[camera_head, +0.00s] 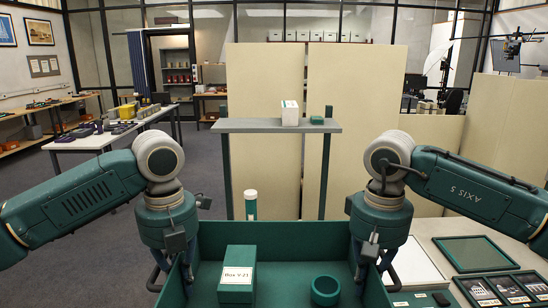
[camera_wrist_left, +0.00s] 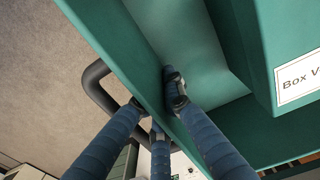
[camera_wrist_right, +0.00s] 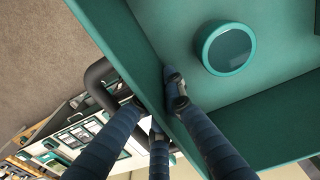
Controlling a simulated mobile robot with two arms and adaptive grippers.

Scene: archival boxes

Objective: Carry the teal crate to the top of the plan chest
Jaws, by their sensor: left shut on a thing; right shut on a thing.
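The teal crate (camera_head: 300,242) is in front of me at the bottom of the head view. Inside it are a teal box labelled "Box V" (camera_head: 237,268) and a round teal pot (camera_head: 325,290). My left gripper (camera_head: 170,272) is shut on the crate's left wall, which also shows in the left wrist view (camera_wrist_left: 205,50). My right gripper (camera_head: 372,272) is shut on its right wall, seen in the right wrist view (camera_wrist_right: 170,35). In both wrist views the fingers straddle a wall beside a dark handle. The crate's underside is hidden. I cannot tell which furniture is the plan chest.
A narrow grey-topped stand (camera_head: 260,126) ahead bears a white box (camera_head: 290,113) and small teal things. A teal cylinder with a white cap (camera_head: 251,205) stands just beyond the crate. A pale table with frames (camera_head: 440,245) is at right. Open carpet lies at left.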

